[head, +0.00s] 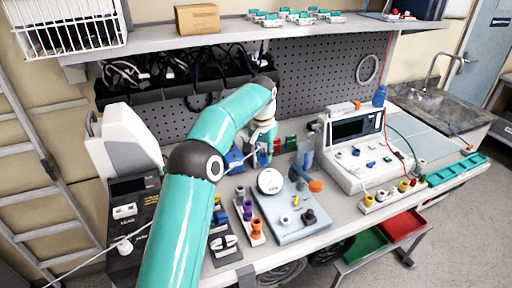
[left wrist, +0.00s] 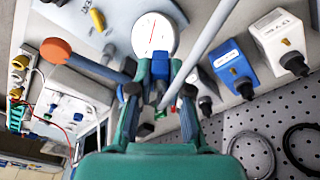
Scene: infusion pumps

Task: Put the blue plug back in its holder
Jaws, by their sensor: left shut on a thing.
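My left gripper (head: 262,158) reaches down over the bench, behind the round white dial. I cannot tell which one is the blue plug's holder. My right gripper is not in view.
A grey plate (head: 285,230) carries the round dial (head: 270,181) and an orange-ended part (head: 316,186). A white pump unit (head: 357,150) stands at the right. Blue and white boxes with black plugs (left wrist: 235,65) are close to the gripper. A pegboard (head: 310,85) rises behind.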

